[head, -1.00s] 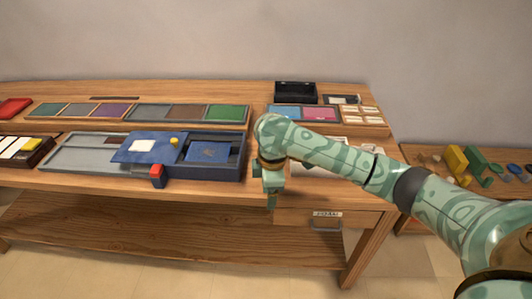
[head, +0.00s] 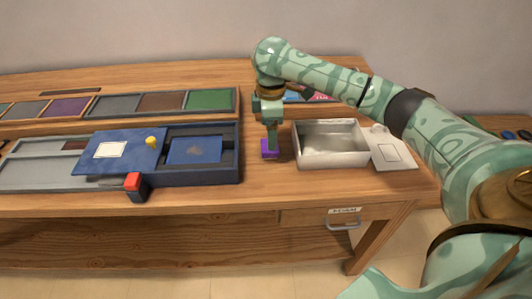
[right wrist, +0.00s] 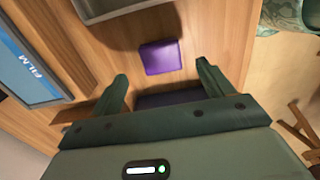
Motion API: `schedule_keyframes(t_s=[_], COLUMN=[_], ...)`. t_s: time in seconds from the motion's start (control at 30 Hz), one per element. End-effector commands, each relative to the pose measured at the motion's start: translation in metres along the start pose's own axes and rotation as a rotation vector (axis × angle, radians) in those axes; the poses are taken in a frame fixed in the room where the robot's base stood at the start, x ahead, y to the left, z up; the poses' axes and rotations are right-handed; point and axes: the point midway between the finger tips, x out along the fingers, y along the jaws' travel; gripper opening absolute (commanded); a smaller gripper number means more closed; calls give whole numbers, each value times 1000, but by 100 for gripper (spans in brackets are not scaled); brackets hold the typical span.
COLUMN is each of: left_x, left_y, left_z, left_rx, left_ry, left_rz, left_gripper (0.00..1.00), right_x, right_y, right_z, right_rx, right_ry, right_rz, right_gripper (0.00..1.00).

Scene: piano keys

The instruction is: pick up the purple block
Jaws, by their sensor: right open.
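The purple block (head: 265,150) sits on the wooden table top, left of a grey open metal box. My right gripper (head: 271,147) reaches down at the block and partly covers it in the head view. In the right wrist view, the purple block (right wrist: 161,57) lies just ahead of the fingertips, roughly centred between the two spread fingers of my right gripper (right wrist: 161,71). The fingers are open and empty. A dark purple patch (right wrist: 168,98) shows between the fingers near the palm; I cannot tell what it is. My left gripper is not in view.
The grey metal box (head: 335,160) stands close to the right of the gripper. A tray of coloured panels (head: 170,114) lies behind. Table in front of the block is clear.

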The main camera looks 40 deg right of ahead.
Motion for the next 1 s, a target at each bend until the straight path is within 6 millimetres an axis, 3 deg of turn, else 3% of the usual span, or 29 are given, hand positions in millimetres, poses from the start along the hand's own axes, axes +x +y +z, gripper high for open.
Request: schedule_keyframes(t_s=[0.1,0.17,0.47,0.7,0.73,0.9,1.0], left_x=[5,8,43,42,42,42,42], left_y=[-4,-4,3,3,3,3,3], left_z=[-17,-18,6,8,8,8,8], left_rx=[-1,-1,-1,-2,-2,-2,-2], left_ry=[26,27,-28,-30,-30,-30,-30], left_rz=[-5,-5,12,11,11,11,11], left_gripper=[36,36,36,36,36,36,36], right_x=[6,11,58,54,54,54,54], right_y=[0,0,1,1,1,1,1], right_z=[0,-1,-8,-7,-8,-7,-7], right_rx=[0,0,-2,-2,-2,-2,-2], right_ry=[0,0,-2,2,2,2,2], right_rz=[0,0,-3,5,5,4,4], right_gripper=[80,80,80,80,77,31,31])
